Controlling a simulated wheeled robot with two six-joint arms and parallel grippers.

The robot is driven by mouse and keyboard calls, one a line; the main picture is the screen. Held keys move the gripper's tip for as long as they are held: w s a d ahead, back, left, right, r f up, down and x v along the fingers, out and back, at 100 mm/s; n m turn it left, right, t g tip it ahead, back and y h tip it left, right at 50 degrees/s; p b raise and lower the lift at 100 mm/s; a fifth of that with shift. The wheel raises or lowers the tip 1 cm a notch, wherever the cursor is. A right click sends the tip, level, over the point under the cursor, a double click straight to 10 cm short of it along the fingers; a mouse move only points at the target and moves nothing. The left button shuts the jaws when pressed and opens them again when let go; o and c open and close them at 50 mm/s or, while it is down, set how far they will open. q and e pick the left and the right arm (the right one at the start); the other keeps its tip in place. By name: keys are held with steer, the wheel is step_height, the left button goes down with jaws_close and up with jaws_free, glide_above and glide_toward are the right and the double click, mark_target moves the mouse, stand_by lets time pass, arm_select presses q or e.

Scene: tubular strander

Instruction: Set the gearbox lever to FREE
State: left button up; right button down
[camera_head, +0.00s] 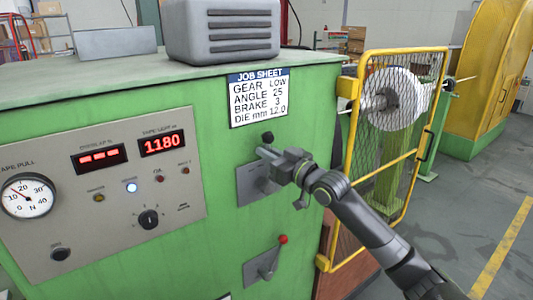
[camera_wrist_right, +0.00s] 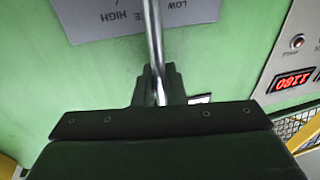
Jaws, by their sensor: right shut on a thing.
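The gearbox lever has a black knob (camera_head: 267,138) and stands up from a grey plate (camera_head: 253,187) on the green machine front. My right gripper (camera_head: 272,155) is shut on the lever just below the knob. In the right wrist view, the lever's metal rod (camera_wrist_right: 153,35) runs up out of the jaws (camera_wrist_right: 157,88). Behind it the plate (camera_wrist_right: 100,20) shows LOW and HIGH upside down; other lettering is partly hidden. In the head view the arm hides part of the plate, and its lettering is not readable. My left gripper is not in view.
A second lever with a red knob (camera_head: 283,239) is lower on the front. The job sheet (camera_head: 258,98) above reads GEAR LOW. A control panel (camera_head: 105,190) with a gauge is at left. A yellow mesh guard (camera_head: 395,130) stands close to my right arm.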

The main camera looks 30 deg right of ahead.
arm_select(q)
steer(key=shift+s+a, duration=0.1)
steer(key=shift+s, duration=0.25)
arm_select(e)
steer(key=c, duration=1.5)
jaws_free()
